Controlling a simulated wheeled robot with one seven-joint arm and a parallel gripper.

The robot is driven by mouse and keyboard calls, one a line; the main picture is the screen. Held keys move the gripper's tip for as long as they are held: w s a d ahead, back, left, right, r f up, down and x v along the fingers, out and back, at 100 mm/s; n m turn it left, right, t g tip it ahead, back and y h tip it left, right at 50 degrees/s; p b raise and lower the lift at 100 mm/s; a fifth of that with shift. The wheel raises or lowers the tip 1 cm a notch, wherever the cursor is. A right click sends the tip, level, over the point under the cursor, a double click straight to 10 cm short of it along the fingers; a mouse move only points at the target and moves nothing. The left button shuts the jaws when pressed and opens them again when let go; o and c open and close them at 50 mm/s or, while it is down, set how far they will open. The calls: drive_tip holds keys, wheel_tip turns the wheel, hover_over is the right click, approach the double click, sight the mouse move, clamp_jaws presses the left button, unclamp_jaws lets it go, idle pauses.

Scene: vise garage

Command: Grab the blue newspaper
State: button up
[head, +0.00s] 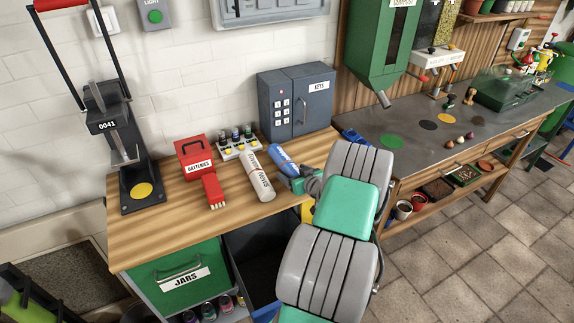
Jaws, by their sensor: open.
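The blue newspaper (280,157) looks like a rolled blue tube with a pale band. It lies on the wooden workbench, just right of a whitish roll with printed lettering (258,174). My gripper (287,175) is open at the near end of the blue roll, low over the bench. My arm comes in from the lower right and covers part of the bench. The gripper's fingers and the near end of the roll are partly hidden, so I cannot tell if they touch.
On the wooden bench (165,235) are a red batteries holder (196,160), a rack of small bottles (238,143), a grey key safe (296,103) and a tall black lever press (120,150). A green jars drawer (182,290) and an open dark bin (265,262) are below. A grey counter stands right.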

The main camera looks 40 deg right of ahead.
drive_tip(key=shift+c, duration=0.4)
clamp_jaws()
idle(0.4)
drive_tip(key=shift+r, duration=0.1)
